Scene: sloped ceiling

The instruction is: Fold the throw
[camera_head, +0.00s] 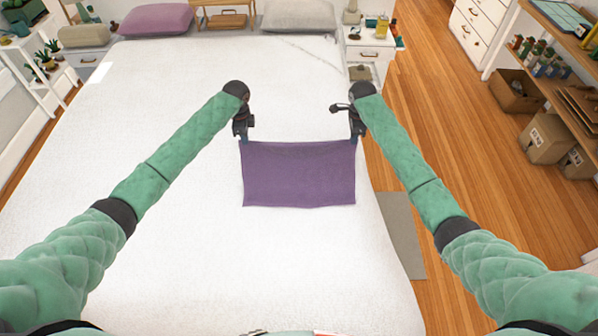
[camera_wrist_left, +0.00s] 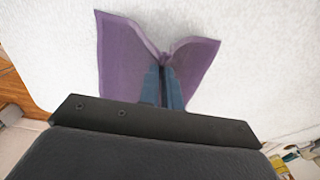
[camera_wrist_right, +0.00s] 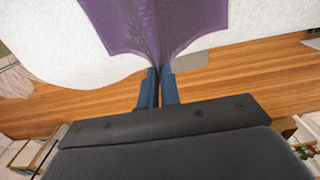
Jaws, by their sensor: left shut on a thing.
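The purple throw (camera_head: 298,176) hangs or lies as a flat rectangle on the right part of the white bed. My left gripper (camera_head: 243,138) is at its far left corner and my right gripper (camera_head: 356,138) at its far right corner. In the left wrist view, the blue fingers (camera_wrist_left: 165,85) are shut on the throw (camera_wrist_left: 125,60), which bunches up between them. In the right wrist view, the fingers (camera_wrist_right: 160,85) are shut on the gathered edge of the throw (camera_wrist_right: 150,25). I cannot tell whether its near edge touches the bed.
The white bed (camera_head: 170,230) is clear to the left and front. Two pillows, purple (camera_head: 155,20) and grey (camera_head: 298,15), lie at its head. A nightstand (camera_head: 368,50) stands at the back right. Wood floor and a grey rug (camera_head: 402,235) lie along the right side.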

